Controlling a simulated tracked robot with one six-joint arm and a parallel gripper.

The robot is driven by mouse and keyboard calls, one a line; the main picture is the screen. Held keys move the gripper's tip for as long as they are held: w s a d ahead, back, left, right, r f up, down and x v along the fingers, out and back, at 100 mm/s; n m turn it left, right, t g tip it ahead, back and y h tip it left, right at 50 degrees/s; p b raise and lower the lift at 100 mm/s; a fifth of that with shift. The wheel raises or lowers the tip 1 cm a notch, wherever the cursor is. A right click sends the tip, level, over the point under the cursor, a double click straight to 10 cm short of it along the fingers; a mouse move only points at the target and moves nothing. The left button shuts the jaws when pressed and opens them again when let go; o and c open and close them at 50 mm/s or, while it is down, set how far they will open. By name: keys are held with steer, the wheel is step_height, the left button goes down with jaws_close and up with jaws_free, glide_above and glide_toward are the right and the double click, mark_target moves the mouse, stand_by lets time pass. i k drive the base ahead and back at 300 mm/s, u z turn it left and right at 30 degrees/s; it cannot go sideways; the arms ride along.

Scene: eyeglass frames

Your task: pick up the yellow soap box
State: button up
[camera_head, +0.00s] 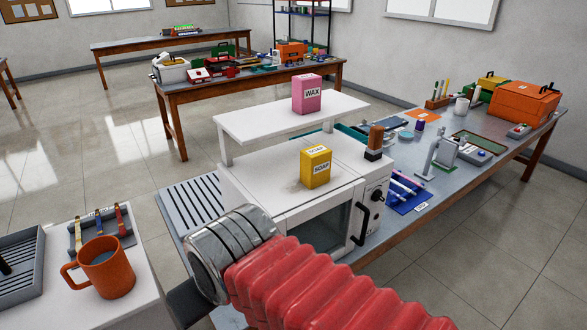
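The yellow soap box (315,166) stands upright on the white top of an oven-like cabinet (268,197), below and in front of a raised white shelf. Its label reads SOAP and nothing covers it. My arm shows as red bellows with a metal collar in the lower middle, in front of the cabinet and to the lower left of the box. The fingers of my gripper do not show, so I cannot see whether it holds anything.
A pink WAX box (307,94) stands on the raised white shelf (250,119), behind the soap box. A brush-like block (375,142) stands to the right. An orange mug (105,267) is at lower left. The cabinet top left of the soap box is clear.

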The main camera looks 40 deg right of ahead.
mark_target(316, 160)
steer(key=u, duration=0.6)
steer(key=k, duration=1.55)
steer(key=z, duration=0.3)
steer(key=i, duration=1)
steer(key=z, duration=0.1)
